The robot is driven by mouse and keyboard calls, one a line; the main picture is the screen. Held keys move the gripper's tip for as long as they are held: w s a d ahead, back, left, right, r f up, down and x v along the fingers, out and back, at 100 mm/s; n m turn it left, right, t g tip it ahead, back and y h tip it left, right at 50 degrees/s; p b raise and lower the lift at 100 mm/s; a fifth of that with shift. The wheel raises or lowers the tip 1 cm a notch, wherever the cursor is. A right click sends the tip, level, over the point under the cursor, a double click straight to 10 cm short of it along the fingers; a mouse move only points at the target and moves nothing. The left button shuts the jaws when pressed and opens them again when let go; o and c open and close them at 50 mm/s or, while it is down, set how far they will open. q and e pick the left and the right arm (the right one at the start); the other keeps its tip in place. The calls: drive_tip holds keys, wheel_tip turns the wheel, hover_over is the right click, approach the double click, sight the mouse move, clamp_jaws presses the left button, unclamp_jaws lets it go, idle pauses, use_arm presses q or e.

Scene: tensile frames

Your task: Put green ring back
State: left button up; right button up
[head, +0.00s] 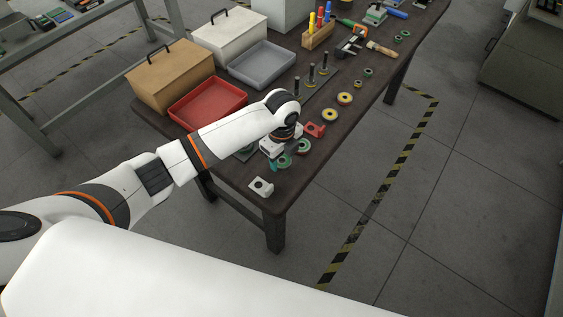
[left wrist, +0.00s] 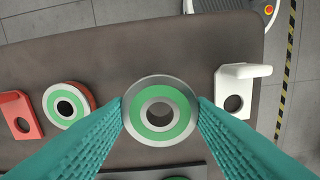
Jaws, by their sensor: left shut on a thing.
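A green ring (left wrist: 139,123) with a silver rim and centre hole sits between the teal fingers of my left gripper (left wrist: 160,112), which is shut on it. In the head view the held green ring (head: 286,161) shows beside the left gripper (head: 277,162), low over the table's near end. I cannot tell whether it touches the table. Another green ring (left wrist: 51,103) with a red edge lies left of it in the wrist view, also in the head view (head: 303,146). Three dark upright pegs (head: 311,75) stand farther back. My right gripper is not in view.
A white bracket (head: 262,187) stands near the table's front corner, a red bracket (head: 315,130) beyond the rings. Yellow rings (head: 330,107) lie along the right edge. A red tray (head: 207,120), a grey tray (head: 262,85) and boxes fill the left side.

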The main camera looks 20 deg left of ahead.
use_arm(q)
drive_tip(key=shift+f, duration=1.65)
drive_tip(key=shift+f, duration=0.1)
drive_tip(key=o, duration=1)
wheel_tip(320, 180, up, 12)
drive_tip(key=shift+r+b, duration=0.15)
drive_tip(key=shift+b, duration=0.15)
